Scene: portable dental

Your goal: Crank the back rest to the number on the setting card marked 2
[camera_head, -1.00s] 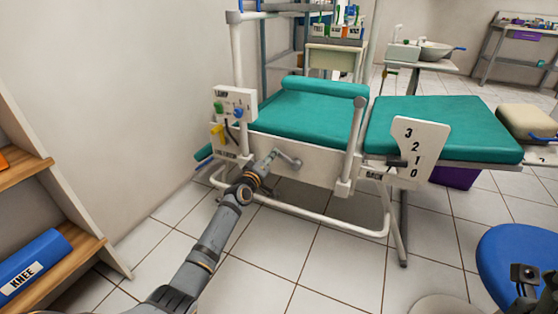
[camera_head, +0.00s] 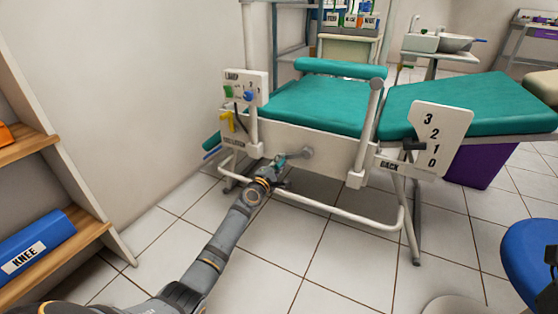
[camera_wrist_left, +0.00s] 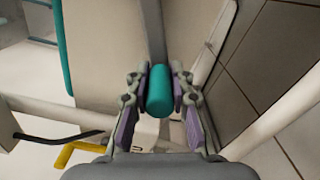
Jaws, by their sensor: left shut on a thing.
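My left gripper (camera_head: 276,173) reaches in low in front of the chair. It is shut on the teal grip (camera_head: 281,161) of a grey crank arm that turns at a hub (camera_head: 307,153) on the chair's side panel. The left wrist view shows the teal grip (camera_wrist_left: 159,91) between both finger pads. The number plate marked BACK (camera_head: 440,141) bears 3, 2, 1, 0 from top to bottom. Its black pointer (camera_head: 414,146) points close to the 1. The teal back rest (camera_head: 470,106) lies at the right. No setting card marked 2 can be made out.
A panel (camera_head: 246,88) with coloured knobs and a yellow lever (camera_head: 227,121) stands left of the crank. A white floor rail (camera_head: 330,210) runs below it. A blue stool (camera_head: 530,255) is at the right, a shelf (camera_head: 75,240) at the left. Tiled floor between is clear.

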